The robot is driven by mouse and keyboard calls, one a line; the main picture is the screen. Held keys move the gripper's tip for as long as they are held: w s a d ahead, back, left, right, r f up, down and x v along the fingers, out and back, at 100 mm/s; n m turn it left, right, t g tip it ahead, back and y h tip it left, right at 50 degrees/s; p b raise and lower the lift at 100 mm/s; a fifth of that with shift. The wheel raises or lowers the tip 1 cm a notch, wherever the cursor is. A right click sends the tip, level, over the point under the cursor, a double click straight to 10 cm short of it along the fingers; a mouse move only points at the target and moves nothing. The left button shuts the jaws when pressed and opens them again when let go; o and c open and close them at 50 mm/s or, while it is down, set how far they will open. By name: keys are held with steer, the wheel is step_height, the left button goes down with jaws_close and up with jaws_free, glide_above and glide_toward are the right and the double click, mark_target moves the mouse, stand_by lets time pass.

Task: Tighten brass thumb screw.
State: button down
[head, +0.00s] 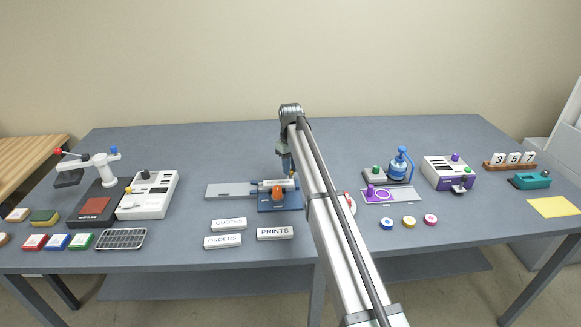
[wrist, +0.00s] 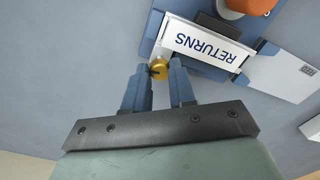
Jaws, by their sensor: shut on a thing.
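The brass thumb screw (wrist: 159,69) is a small round gold knob with a dark slot at the side of a blue fixture (wrist: 149,38). In the wrist view my gripper (wrist: 158,66) has its two blue fingertips on either side of the screw, shut on it. A white plate marked RETURNS (wrist: 208,45) lies in the fixture right beside the screw. In the head view my gripper (head: 288,172) reaches down behind the blue fixture (head: 280,207); the screw is not discernible there.
An orange knob (head: 277,193) stands on the fixture, and a grey bar (head: 228,191) extends left. White plates marked QUOTES (head: 229,223), ORDERS (head: 222,241) and PRINTS (head: 274,233) lie in front. The table behind is clear.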

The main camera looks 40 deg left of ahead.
steer(key=shift+m, duration=0.6)
steer(key=c, duration=0.9)
jaws_free()
step_height(320, 180, up, 14)
steer(key=shift+f, duration=0.1)
stand_by(0.5)
